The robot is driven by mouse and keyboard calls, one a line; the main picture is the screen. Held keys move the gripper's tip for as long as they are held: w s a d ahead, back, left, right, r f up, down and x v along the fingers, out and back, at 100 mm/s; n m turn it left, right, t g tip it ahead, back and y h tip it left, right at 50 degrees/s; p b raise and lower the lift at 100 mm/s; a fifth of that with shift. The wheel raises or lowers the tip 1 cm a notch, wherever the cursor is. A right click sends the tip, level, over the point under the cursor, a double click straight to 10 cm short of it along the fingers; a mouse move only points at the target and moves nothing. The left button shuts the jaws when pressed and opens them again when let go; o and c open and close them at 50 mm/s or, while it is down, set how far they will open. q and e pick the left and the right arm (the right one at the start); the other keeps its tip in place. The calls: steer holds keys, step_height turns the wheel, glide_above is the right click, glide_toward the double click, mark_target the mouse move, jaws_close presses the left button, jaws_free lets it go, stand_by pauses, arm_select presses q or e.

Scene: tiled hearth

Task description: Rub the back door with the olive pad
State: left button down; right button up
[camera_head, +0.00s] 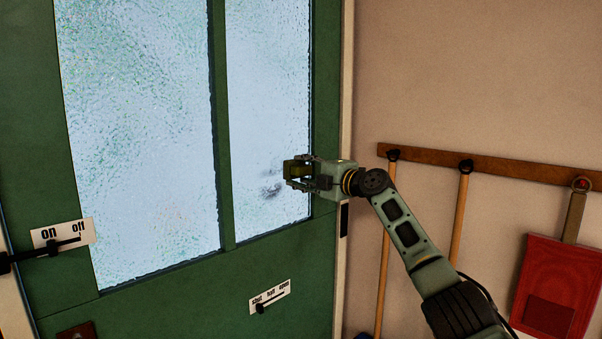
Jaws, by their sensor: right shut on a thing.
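The back door (165,281) is green with two tall panes of frosted glass and fills the left half of the head view. Dark smudges (271,190) show on the lower part of the right pane. My right gripper (292,172) is shut on the olive pad (297,168), in front of the right pane beside the smudges. The fingers hide part of the pad. I cannot tell whether the pad touches the glass. My left gripper is not in view.
An "on/off" plate with a black lever (62,240) is at the left, and a plate with a small slider (268,297) is low on the door. A wooden rail (480,166) holds long-handled tools and a red thing (560,285) at the right.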

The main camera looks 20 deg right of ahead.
steer(key=shift+s+d+f+b, duration=0.2)
steer(key=shift+s+f+b, duration=0.15)
steer(key=shift+b, duration=0.2)
steer(key=shift+s+d+b, duration=0.15)
steer(key=shift+s+b, duration=0.15)
steer(key=shift+s, duration=0.05)
steer(key=b+v, duration=0.2)
steer(key=v, duration=0.1)
steer(key=shift+s+d+r, duration=0.1)
steer(key=shift+s+r, duration=0.05)
steer(key=shift+s, duration=0.15)
steer(key=shift+s+r, duration=0.1)
steer(key=shift+s, duration=0.2)
